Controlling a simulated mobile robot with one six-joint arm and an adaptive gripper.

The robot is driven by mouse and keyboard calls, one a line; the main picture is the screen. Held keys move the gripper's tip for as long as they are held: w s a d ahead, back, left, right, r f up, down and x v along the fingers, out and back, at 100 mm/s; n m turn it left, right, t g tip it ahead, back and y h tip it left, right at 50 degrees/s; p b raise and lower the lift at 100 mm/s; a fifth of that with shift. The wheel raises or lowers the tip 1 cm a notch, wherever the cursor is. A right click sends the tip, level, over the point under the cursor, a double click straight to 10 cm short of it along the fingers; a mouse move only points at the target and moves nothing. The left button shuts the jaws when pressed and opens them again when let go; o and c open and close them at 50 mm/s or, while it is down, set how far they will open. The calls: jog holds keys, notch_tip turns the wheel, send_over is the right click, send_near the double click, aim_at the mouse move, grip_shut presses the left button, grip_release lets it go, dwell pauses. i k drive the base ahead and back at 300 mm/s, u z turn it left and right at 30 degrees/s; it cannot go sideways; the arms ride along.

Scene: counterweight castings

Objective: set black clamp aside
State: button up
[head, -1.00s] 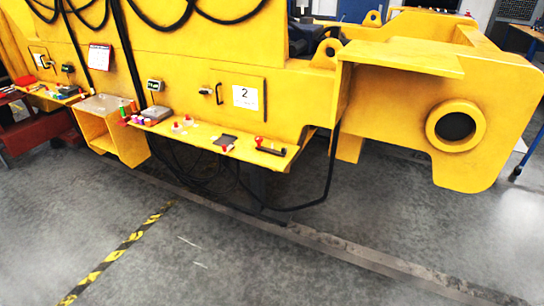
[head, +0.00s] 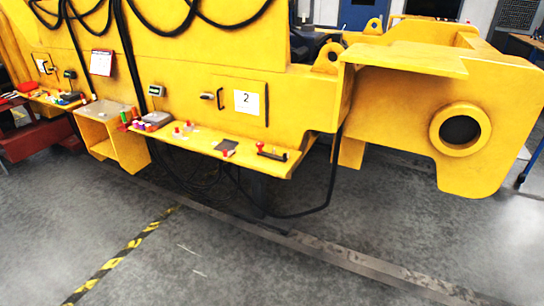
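A small black item with a red knob, which looks like the black clamp (head: 272,155), lies near the right end of a yellow ledge (head: 200,148) on the side of the big yellow machine. It is small at this distance, so its exact form is hard to tell. To its left on the same ledge lies a dark flat pad (head: 225,144) with a small red and white item at its front edge. My gripper is not in view.
Further left on the ledge are small red-and-white pieces (head: 183,129), a grey box (head: 156,117) and coloured bottles (head: 124,117). An open yellow box (head: 128,148) hangs left of it. Black cables (head: 332,185) loop below. The grey floor (head: 330,280) in front is clear.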

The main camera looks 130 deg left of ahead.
aim_at(284, 159)
jog(key=z, duration=0.65)
jog(key=k, duration=0.1)
jog(key=u, duration=2.85)
jog(key=i, duration=0.6)
jog(key=z, duration=0.45)
jog(key=k, duration=0.1)
jog(key=u, duration=1.75)
